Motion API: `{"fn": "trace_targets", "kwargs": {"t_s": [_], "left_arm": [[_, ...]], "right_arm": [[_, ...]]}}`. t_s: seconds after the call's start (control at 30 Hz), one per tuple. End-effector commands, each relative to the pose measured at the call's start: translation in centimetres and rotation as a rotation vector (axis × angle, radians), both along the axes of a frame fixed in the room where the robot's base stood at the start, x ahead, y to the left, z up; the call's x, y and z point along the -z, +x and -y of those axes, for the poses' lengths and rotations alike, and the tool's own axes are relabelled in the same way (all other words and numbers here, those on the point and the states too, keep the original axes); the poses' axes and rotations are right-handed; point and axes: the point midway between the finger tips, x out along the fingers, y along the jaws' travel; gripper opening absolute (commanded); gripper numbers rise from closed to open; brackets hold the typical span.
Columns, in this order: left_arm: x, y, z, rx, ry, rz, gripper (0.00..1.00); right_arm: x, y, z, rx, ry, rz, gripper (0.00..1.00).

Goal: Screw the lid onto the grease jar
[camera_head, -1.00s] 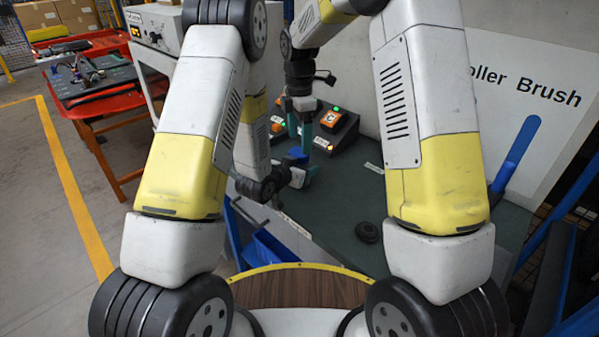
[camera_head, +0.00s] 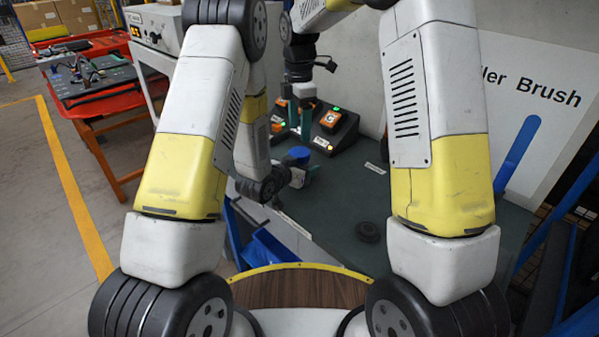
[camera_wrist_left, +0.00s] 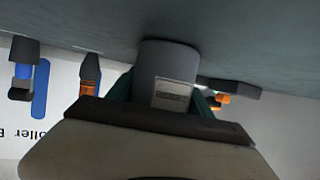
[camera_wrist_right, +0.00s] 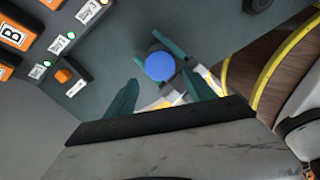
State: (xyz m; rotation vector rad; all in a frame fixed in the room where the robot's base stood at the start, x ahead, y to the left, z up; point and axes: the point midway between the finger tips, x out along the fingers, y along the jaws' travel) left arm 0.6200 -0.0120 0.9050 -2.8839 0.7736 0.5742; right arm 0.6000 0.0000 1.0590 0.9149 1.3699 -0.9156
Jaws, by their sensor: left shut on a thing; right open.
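The grease jar, a grey cylinder with a pale label, shows in the left wrist view (camera_wrist_left: 168,60), between the teal fingers of my left gripper (camera_head: 304,170), which is shut on it. The jar is low over the green bench top. The blue round lid (camera_head: 299,153) is at the jar's top, and from above it is a blue disc in the right wrist view (camera_wrist_right: 160,66). I cannot tell how tightly it sits. My right gripper (camera_head: 305,124) is open and empty. Its fingers (camera_wrist_right: 161,92) are apart from the lid, above it.
A control box with orange and green buttons (camera_head: 335,128) stands behind on the bench. A black round puck (camera_head: 369,232) lies on the bench to the right, with clear green surface (camera_head: 335,205) around it. A blue bin (camera_head: 268,250) is at the bench's near left edge.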

Motion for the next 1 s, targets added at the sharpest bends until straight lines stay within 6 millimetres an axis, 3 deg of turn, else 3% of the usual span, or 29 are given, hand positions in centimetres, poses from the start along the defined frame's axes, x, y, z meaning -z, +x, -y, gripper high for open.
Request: {"fn": "trace_targets", "kwargs": {"t_s": [0.5,0.9,1.0], "left_arm": [[0.0,0.0,0.0,0.0,-0.001,0.001,0.0],[0.0,0.0,0.0,0.0,-0.001,0.001,0.0],[0.0,0.0,0.0,0.0,-0.001,0.001,0.0]], "right_arm": [[7.0,0.0,0.0,0.0,-0.001,-0.002,0.63],[7.6,0.0,0.0,0.0,0.0,0.0,0.63],[7.6,0.0,0.0,0.0,0.0,0.0,0.43]]}}
